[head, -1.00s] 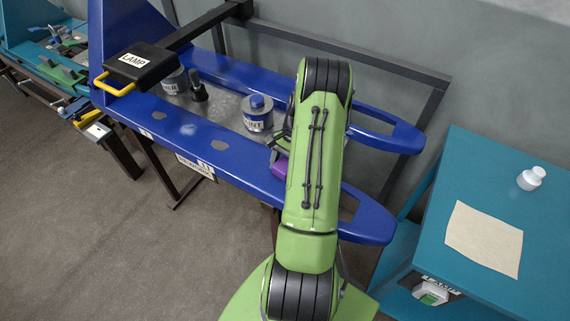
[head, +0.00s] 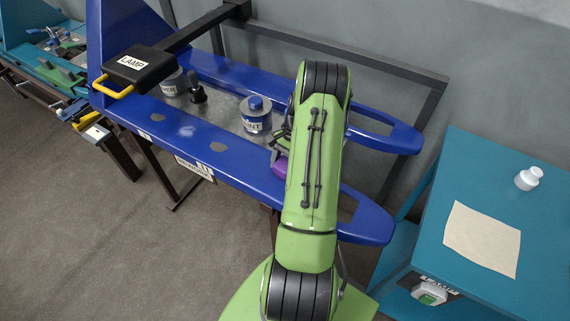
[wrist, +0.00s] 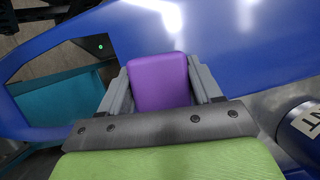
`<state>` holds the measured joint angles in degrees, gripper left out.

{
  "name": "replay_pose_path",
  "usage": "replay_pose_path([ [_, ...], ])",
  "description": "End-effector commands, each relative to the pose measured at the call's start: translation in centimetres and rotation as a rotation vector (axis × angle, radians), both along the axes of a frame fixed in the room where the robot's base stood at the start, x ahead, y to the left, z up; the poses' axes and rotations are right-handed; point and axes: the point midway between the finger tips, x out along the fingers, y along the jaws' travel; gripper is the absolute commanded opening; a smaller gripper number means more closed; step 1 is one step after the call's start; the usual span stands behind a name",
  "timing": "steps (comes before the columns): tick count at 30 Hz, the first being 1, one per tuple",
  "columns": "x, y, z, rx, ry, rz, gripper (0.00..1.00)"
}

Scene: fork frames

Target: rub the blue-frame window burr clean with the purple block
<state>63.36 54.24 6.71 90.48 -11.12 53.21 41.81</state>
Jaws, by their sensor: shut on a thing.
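The purple block (wrist: 160,82) sits between the two grey fingers of my gripper (wrist: 161,85), which is shut on it. In the head view the purple block (head: 281,166) shows at the left edge of my arm, by the near rail of the blue frame (head: 250,175). Most of my gripper is hidden there by the arm. The wrist view shows blue frame surface (wrist: 215,35) just beyond the block; I cannot tell whether they touch. The near rail has a window opening (head: 348,208), partly behind my arm. I cannot make out the burr for certain.
A blue-lidded paint can (head: 256,122), a dark bottle (head: 197,92) and another can (head: 172,85) stand between the rails. A lamp (head: 140,65) overhangs the left end. A teal table (head: 450,190) with a cloth (head: 483,238) and white bottle (head: 528,179) is at right.

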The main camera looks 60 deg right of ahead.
Motion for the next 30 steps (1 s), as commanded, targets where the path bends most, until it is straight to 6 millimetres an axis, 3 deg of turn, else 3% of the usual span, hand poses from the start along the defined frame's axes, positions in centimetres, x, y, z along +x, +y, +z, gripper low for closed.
replay_pose_path([
  [5,-0.1,1.2,-0.3,0.008,0.003,0.003,0.25],
  [13,-0.2,1.5,-0.4,0.013,0.005,0.005,0.25],
  [30,0.1,-0.5,-0.2,0.002,0.003,-0.001,0.25],
])
